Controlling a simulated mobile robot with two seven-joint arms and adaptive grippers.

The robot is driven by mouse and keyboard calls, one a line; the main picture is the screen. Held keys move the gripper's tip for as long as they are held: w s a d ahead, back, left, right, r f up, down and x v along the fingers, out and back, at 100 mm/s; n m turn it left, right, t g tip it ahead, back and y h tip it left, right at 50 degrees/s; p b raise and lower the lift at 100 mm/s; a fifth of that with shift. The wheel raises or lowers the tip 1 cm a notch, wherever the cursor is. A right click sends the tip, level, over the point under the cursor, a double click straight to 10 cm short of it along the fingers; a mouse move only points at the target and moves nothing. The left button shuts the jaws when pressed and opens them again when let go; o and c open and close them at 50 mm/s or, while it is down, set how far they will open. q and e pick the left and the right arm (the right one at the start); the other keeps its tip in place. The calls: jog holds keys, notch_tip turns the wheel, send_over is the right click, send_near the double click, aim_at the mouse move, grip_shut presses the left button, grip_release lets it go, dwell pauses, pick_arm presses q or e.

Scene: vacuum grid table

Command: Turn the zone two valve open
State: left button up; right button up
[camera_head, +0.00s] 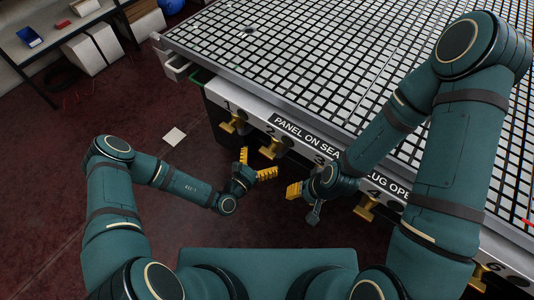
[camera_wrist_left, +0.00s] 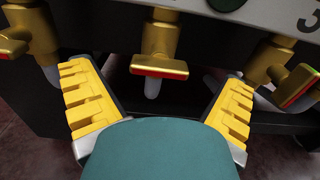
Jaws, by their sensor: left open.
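The zone two valve (camera_head: 272,148) is a brass valve under the number 2 on the table's front panel. In the left wrist view, the centre valve (camera_wrist_left: 158,65) has a brass bar handle lying crosswise, with a red front edge and a pale pipe end below. My left gripper (camera_head: 256,164) is open, just in front of and below this valve. Its yellow ribbed fingers stand apart on either side of the valve in the left wrist view, with visible gaps. My right gripper (camera_head: 302,200) is near valve 3; its opening is unclear.
The zone one valve (camera_head: 233,122) is to the left; a neighbouring valve (camera_wrist_left: 292,84) is close right of the left gripper's finger. Another valve (camera_head: 367,207) sits under number 4. The grid table (camera_head: 290,45) stands above. Floor (camera_head: 90,110) at left is mostly clear.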

aim_at(267, 153)
pick_arm(q)
jog(key=shift+x, duration=1.5)
jog(key=c, duration=1.2)
